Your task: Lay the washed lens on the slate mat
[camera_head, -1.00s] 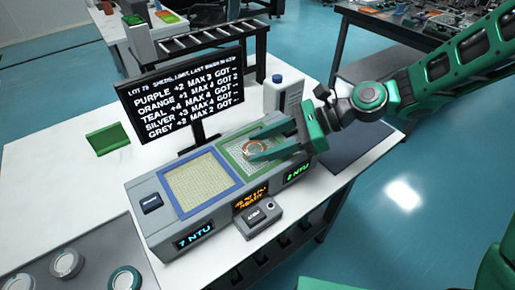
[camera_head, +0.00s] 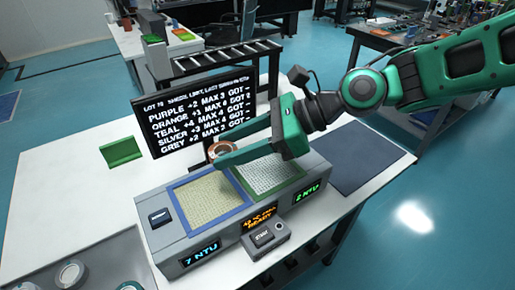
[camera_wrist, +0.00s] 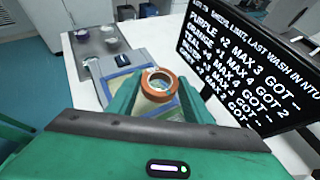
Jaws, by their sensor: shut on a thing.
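My gripper (camera_head: 222,157) is shut on a round lens with a copper-orange rim (camera_head: 222,148). It holds the lens in the air above the back of the grey washing unit, near the foot of the screen. In the wrist view the copper rim (camera_wrist: 159,86) sits between the two green fingers. The slate mat (camera_head: 358,160) is a flat dark rectangle on the white table, right of the washing unit. It looks bare in the head view, though my arm passes above its far side.
The washing unit has a blue-framed basin (camera_head: 208,197) and a green-framed basin (camera_head: 268,174). A black screen (camera_head: 195,115) stands behind it. A small control box (camera_head: 268,238) is in front. A grey tray (camera_head: 95,270) with round pieces is at lower left.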

